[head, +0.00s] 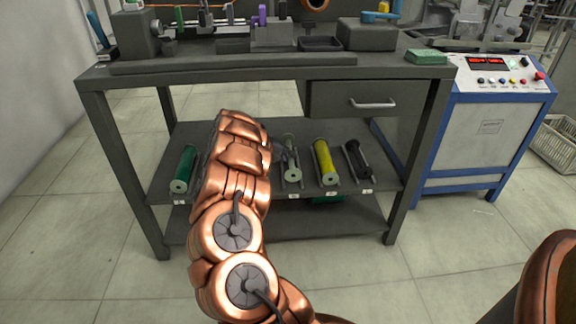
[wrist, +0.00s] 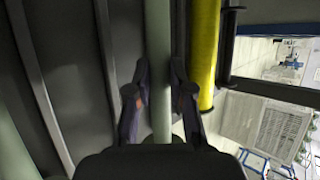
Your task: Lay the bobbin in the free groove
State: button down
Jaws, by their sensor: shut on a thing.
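My gripper (wrist: 160,75) is shut on a pale grey-green bobbin (wrist: 157,30), with one finger on each side of it. In the head view this bobbin (head: 291,172) shows at the lower shelf, just right of my arm, its near end facing out. My gripper is mostly hidden there behind my arm. I cannot tell whether the bobbin touches the shelf. A bare groove (wrist: 75,75) between raised dividers lies left of the bobbin in the wrist view. My arm hides that part of the shelf in the head view.
A yellow bobbin (head: 326,163) lies close to the right of the held one, with a dark bobbin (head: 357,160) beyond it. A green bobbin (head: 184,170) lies at the shelf's left end. The tabletop (head: 230,66) and drawer (head: 365,104) overhang the shelf.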

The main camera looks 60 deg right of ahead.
jog(key=shift+f, duration=1.2)
jog(key=c, duration=1.3)
grip_release()
jog(key=p+v, duration=0.4)
jog(key=v, duration=0.8)
